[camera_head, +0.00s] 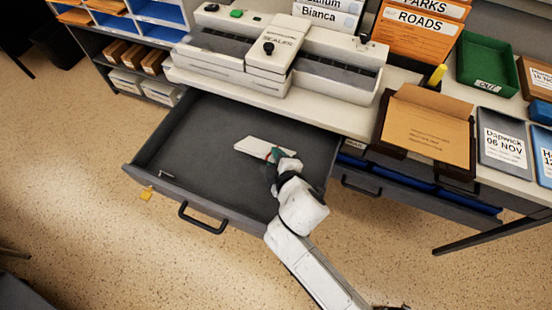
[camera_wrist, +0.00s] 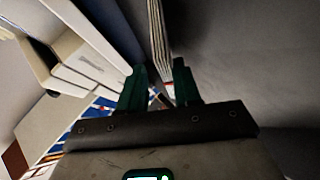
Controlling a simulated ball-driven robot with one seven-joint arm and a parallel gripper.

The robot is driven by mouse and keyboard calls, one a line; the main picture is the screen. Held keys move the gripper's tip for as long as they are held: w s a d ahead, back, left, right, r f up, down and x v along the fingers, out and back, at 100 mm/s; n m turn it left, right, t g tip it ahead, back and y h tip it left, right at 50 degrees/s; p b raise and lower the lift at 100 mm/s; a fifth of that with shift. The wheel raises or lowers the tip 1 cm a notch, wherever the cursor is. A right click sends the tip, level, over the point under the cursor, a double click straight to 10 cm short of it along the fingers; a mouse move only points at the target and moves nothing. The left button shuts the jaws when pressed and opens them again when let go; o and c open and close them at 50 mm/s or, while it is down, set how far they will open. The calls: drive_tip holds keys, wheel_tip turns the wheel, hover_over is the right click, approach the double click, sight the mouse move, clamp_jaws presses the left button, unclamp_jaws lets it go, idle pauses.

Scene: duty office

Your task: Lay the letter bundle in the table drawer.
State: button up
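The table drawer (camera_head: 199,155) is pulled far out, with a dark grey floor and a black front handle. The letter bundle (camera_head: 264,147) is a thin stack of white envelopes, with a touch of red near my gripper. It is over the right part of the drawer floor, inside the walls. My gripper (camera_head: 281,160) is at its right end, fingers shut on it. In the wrist view, the bundle (camera_wrist: 158,40) shows edge-on between the green fingers (camera_wrist: 160,80). Whether it touches the drawer floor is unclear.
A white sealer machine (camera_head: 272,52) stands on the table behind the drawer. A brown folder box (camera_head: 428,127), a green tray (camera_head: 486,62) and a grey folder (camera_head: 503,139) are to the right. The drawer's left half is empty.

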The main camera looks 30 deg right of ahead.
drive_tip(key=shift+o, duration=1.1)
drive_tip(key=shift+s, duration=0.1)
drive_tip(key=v, duration=1)
drive_tip(key=shift+s+r+p, duration=0.2)
drive_tip(key=shift+s+p, duration=0.1)
drive_tip(key=shift+p, duration=0.05)
